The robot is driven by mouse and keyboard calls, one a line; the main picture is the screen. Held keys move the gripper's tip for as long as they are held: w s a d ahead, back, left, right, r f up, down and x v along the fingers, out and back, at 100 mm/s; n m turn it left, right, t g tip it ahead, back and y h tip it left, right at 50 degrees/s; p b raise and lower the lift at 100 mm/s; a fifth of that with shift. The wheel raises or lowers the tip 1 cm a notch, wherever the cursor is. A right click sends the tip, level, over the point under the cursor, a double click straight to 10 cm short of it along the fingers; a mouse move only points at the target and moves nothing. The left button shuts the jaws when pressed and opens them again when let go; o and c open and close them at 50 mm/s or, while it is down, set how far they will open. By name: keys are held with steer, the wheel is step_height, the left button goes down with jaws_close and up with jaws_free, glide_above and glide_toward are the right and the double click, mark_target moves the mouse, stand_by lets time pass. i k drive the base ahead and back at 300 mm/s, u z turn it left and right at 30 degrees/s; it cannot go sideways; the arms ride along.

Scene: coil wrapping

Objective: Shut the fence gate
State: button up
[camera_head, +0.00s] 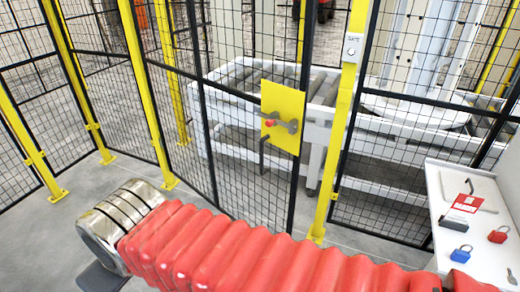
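The fence gate is a black-framed mesh panel (240,160) in the middle of the view. A yellow plate (297,98) sits on its right edge, with a grey latch and a red knob (269,122) on the front. A dark bent handle (263,155) hangs below the latch. A yellow post (344,118) stands just right of the gate's edge, with a narrow gap between them in the picture. I cannot tell whether the gate stands slightly ajar. My arm, in a red ribbed sleeve with a metal joint, crosses the front. My gripper is not in view.
A white table (486,232) at the right holds a red padlock (498,234), a blue padlock (461,253) and a red-and-white tag (466,204). A white roller conveyor (232,108) stands behind the fence. Bare grey floor (95,178) lies at the left.

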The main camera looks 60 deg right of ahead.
mark_target(287, 105)
steer(key=u, duration=0.05)
steer(key=i, duration=0.95)
steer(key=z, duration=0.05)
